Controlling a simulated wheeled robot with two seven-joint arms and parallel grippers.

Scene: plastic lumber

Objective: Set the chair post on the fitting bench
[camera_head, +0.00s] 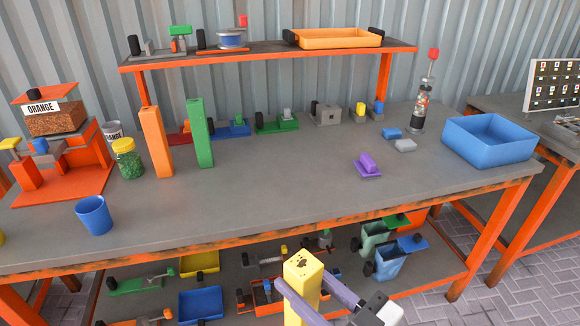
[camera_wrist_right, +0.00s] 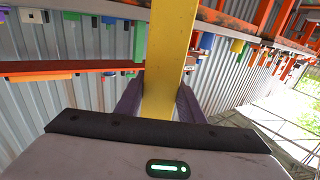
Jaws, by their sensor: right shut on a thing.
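A yellow post (camera_head: 300,281), which I take to be the chair post, stands nearly upright in front of the bench, its top below the bench's front edge in the picture. My right gripper (camera_head: 312,291) is shut on it, with a purple-grey finger on each side. The right wrist view shows the yellow post (camera_wrist_right: 168,55) between both fingers; its far end is out of frame. The fitting bench (camera_head: 285,185) has a grey top and orange frame. An orange post (camera_head: 156,142) and a green post (camera_head: 201,133) stand upright on it at the left. My left gripper is out of view.
A blue cup (camera_head: 94,215) stands near the front left, a purple block (camera_head: 367,164) right of centre, and a blue bin (camera_head: 489,140) at the right. A raised shelf (camera_head: 265,57) spans the back. The bench's front middle is clear.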

